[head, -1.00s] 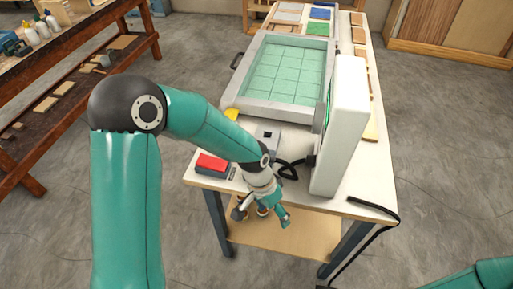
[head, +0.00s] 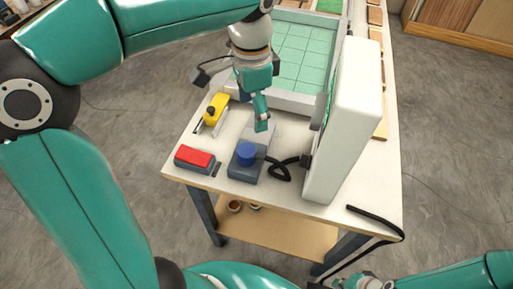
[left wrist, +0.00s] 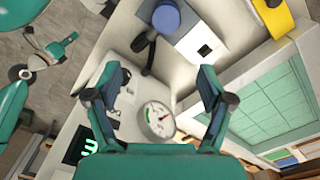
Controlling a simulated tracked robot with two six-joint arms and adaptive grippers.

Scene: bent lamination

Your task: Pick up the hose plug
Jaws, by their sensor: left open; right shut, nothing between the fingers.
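A black hose (head: 281,172) lies looped on the table between a grey block with a blue round cap (head: 246,153) and a white upright panel (head: 345,120). A dark thicker piece (head: 305,161) at the panel end may be the hose plug; I cannot tell for sure. In the left wrist view the hose (left wrist: 151,54) runs below the blue cap (left wrist: 166,17). My left gripper (head: 261,118) hangs over the table behind the block, apart from the hose. Its fingers (left wrist: 162,78) are spread and empty. My right gripper (left wrist: 58,47) is shut and empty, off the table's front.
A red-topped box (head: 195,158) and a yellow tool (head: 214,109) stand left of the block. A green-gridded frame (head: 297,99) lies behind. A black cable (head: 375,222) hangs over the front right edge. A round gauge (left wrist: 158,119) shows in the left wrist view.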

